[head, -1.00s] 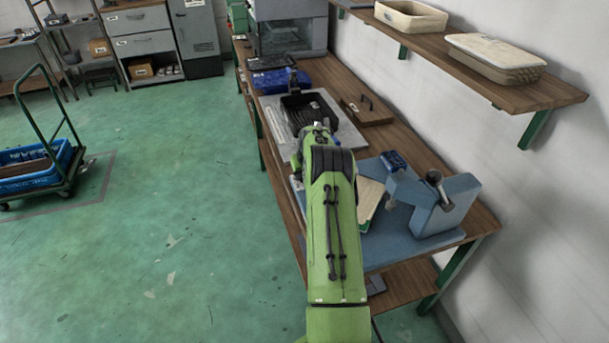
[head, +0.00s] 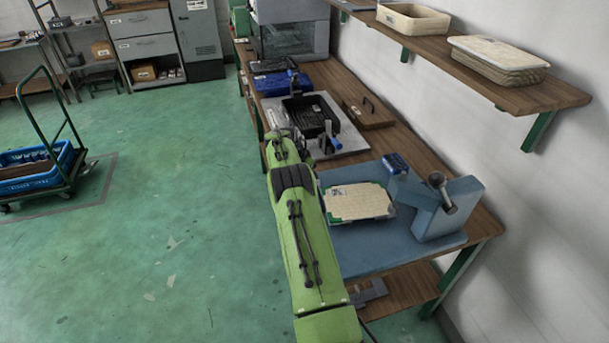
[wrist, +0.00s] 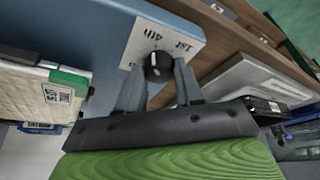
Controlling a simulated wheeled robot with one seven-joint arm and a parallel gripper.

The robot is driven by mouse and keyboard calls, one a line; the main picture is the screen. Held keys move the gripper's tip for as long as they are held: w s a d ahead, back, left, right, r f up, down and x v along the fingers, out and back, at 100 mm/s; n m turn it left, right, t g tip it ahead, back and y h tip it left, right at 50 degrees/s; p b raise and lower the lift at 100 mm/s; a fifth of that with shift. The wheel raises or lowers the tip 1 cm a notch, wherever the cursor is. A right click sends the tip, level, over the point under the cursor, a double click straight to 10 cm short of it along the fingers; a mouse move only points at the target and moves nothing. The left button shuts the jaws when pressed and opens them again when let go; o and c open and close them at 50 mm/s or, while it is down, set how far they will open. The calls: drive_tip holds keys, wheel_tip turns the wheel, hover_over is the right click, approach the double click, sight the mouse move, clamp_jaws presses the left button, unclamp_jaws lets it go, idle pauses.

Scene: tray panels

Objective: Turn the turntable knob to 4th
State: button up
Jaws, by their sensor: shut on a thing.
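The small dark round knob (wrist: 158,66) with a white mark sits on a pale label plate (wrist: 140,45) on the blue base's side in the wrist view. The plate shows "1st" and "4th"; its other part is hidden. The white mark points roughly up in the picture, near the "4th" text. My gripper (wrist: 160,75) is shut on the knob, one finger on each side. In the head view my arm hides the knob. A cream panel (head: 358,202) with green corners lies on the blue base (head: 385,254); its edge also shows in the wrist view (wrist: 35,92).
A blue angled block with a dark ball-ended lever (head: 438,183) stands at the base's right. A grey plate with a black tray (head: 305,113) lies farther along the bench. A shelf (head: 525,93) with bins overhangs the right.

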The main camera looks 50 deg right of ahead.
drive_tip(key=shift+w+m+g, duration=0.1)
drive_tip(key=shift+m+g, duration=0.3)
drive_tip(key=shift+m, duration=0.7)
drive_tip(key=o, duration=1)
drive_tip(key=p+v, duration=0.2)
drive_tip(key=v, duration=1.3)
drive_tip(key=shift+a+r+p, duration=0.1)
drive_tip(key=shift+r+p, duration=0.25)
drive_tip(key=shift+r, duration=0.05)
